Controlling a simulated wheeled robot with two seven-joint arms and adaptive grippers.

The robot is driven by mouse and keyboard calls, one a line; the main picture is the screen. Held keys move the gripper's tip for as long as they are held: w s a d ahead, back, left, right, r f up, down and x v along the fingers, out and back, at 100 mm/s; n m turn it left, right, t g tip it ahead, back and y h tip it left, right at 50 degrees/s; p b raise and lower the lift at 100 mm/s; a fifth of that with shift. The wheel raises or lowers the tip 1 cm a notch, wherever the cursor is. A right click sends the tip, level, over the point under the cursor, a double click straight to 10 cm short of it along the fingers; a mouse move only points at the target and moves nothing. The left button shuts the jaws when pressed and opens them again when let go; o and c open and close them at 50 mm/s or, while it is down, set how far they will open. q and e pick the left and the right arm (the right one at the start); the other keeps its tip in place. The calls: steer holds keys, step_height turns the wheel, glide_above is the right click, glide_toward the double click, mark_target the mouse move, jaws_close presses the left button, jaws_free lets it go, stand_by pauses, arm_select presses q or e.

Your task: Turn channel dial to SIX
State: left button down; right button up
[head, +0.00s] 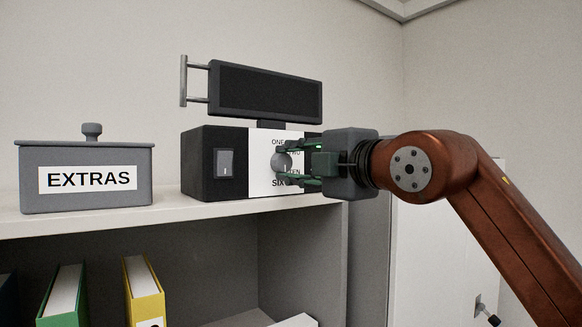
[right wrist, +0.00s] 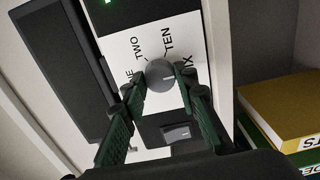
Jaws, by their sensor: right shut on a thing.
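The channel dial is a round grey knob (head: 281,162) on the white front panel (head: 260,158) of a black box (head: 219,160) on the shelf. In the right wrist view the knob (right wrist: 160,75) lies between my fingertips, and its white mark points right, toward the lower side of the panel where SIX is printed. A finger partly covers SIX there, so exact alignment is unclear. ONE, TWO and TEN also show. My right gripper (head: 286,163) reaches in from the right and is shut on the knob. My left gripper is out of view.
A dark screen (head: 265,91) with a metal handle (head: 185,80) stands above the box. A rocker switch (head: 224,163) is left of the panel. A grey lidded EXTRAS bin (head: 87,178) stands to the left. Green (head: 64,295) and yellow (head: 144,292) binders stand below the shelf top (head: 165,211).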

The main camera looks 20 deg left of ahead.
steer(key=shift+a+f, duration=0.1)
steer(key=shift+f, duration=0.05)
stand_by(0.3)
steer(key=o, duration=1.2)
steer(key=shift+c, duration=0.2)
steer(key=v, duration=1.2)
steer(key=shift+s, duration=0.1)
